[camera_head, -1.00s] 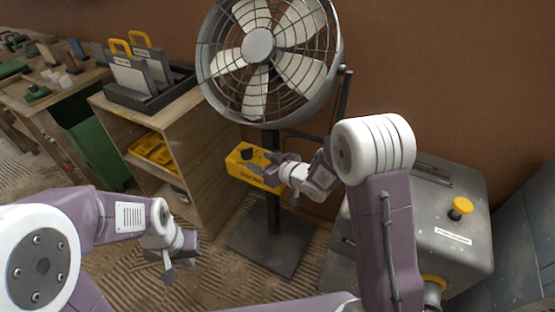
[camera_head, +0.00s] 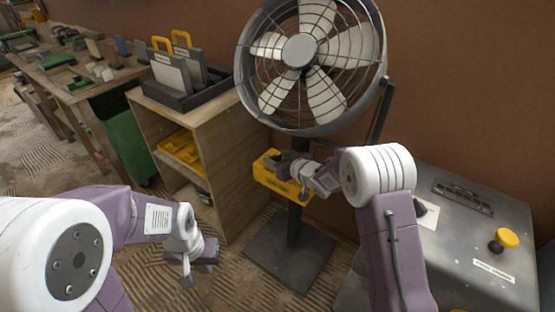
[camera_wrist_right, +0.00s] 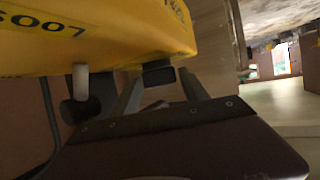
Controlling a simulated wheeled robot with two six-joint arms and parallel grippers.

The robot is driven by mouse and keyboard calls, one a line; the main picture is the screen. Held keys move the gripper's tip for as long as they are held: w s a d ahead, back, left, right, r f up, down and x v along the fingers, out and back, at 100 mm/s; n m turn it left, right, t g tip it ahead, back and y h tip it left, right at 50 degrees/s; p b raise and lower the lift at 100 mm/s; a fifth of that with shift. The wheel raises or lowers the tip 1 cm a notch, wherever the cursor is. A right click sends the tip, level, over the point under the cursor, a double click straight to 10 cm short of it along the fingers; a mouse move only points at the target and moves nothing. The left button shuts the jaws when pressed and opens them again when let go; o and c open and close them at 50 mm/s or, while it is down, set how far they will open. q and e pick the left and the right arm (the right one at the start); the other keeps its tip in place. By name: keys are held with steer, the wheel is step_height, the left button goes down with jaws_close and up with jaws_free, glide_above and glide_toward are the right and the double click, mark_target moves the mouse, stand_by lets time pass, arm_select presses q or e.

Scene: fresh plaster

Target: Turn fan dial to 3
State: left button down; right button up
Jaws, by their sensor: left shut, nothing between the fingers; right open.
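The fan (camera_head: 299,50) stands against the brown wall with a yellow control box (camera_head: 268,178) on its pole. The box fills the top of the right wrist view (camera_wrist_right: 95,35), with lettering partly cut off. My right gripper (camera_head: 284,168) is at the box and covers part of it. In the wrist view its open fingers (camera_wrist_right: 160,93) lie either side of a small dark block (camera_wrist_right: 158,74) under the box edge, perhaps the dial; contact is unclear. I cannot read any dial setting. My left gripper (camera_head: 187,278) is shut and empty, low at the left, away from the fan.
A wooden shelf unit (camera_head: 222,150) stands left of the fan, with a dark tray (camera_head: 185,98) on top and a yellow bin (camera_head: 180,150) inside. Floor around the fan's base plate (camera_head: 290,262) is clear.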

steer(key=c, duration=1.1)
steer(key=shift+f+h+b, duration=0.2)
steer(key=shift+h+b, duration=0.1)
steer(key=shift+b, duration=0.3)
steer(key=m+b, duration=0.1)
steer(key=m+t+h+b, duration=0.1)
steer(key=b, duration=0.1)
steer(key=shift+s+a+f+h, duration=0.15)
steer(key=shift+a+h, duration=0.1)
steer(key=shift+h, duration=0.05)
steer(key=shift+m+h, duration=0.4)
steer(key=shift+a+r+m+t+h, duration=0.1)
steer(key=shift+r+m+t+h, duration=0.2)
steer(key=shift+r+m+h, duration=0.15)
steer(key=m+h+p, duration=0.2)
steer(key=p, duration=0.3)
steer(key=m+h+p, duration=0.2)
steer(key=h+p, duration=0.1)
steer(key=p, duration=0.2)
steer(key=shift+a+r+m+h+p, duration=0.1)
steer(key=shift+a+m+h+p, duration=0.15)
steer(key=shift+p, duration=0.15)
steer(key=shift+m+h+p, duration=0.4)
steer(key=shift+p, duration=0.2)
steer(key=shift+f, duration=0.2)
